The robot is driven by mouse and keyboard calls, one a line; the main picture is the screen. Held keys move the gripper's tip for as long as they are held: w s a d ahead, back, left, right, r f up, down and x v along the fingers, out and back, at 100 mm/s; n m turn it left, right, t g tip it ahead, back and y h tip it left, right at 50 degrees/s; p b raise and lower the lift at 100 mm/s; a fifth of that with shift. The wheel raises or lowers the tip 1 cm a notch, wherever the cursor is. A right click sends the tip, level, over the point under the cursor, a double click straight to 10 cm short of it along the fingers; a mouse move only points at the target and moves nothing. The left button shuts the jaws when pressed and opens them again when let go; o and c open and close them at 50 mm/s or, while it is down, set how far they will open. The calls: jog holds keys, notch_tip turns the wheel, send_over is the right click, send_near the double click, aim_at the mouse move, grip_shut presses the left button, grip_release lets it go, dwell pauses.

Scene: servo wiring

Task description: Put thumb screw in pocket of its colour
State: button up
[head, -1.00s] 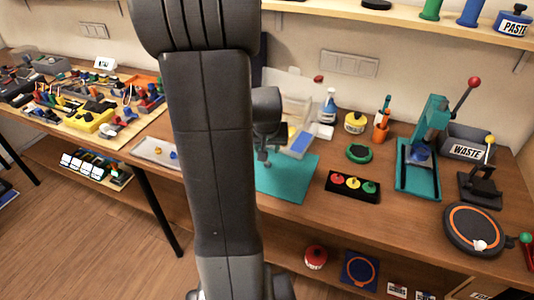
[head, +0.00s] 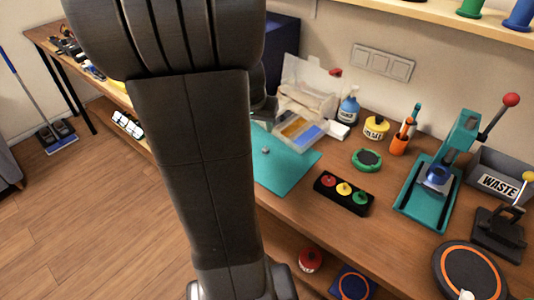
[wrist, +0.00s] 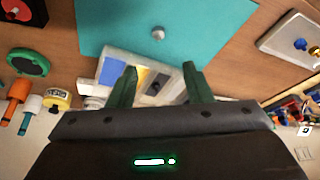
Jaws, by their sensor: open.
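A small grey thumb screw (head: 265,150) lies on the teal mat (head: 288,172); in the wrist view the screw (wrist: 158,33) is near the top middle. Beyond it in the head view is an open clear-lidded box (head: 326,142) with a yellow pocket (head: 293,129) and a blue pocket (head: 309,134). The wrist view also shows a greyish pocket beside the yellow one. My gripper (wrist: 160,84) is open and empty, its green fingers over the box in the wrist view, apart from the screw.
A pale tray (wrist: 285,35) with blue and yellow screws is at the wrist view's right. A black block with red, yellow and green buttons (head: 344,192), a green round dish (head: 367,159), bottles and a teal press (head: 440,175) stand right of the mat.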

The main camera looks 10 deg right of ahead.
send_over(265, 147)
jog(key=s+a, duration=0.2)
notch_tip(265, 147, down, 8)
jog(key=shift+d+r, duration=0.15)
jog(key=shift+r, duration=0.05)
jog(key=shift+d+x, duration=0.15)
jog(key=shift+x, duration=1.25)
jog(key=shift+d+x, duration=0.2)
jog(key=shift+x, duration=1.15)
jog(key=shift+s, duration=0.1)
jog(key=shift+c, duration=0.3)
grip_shut()
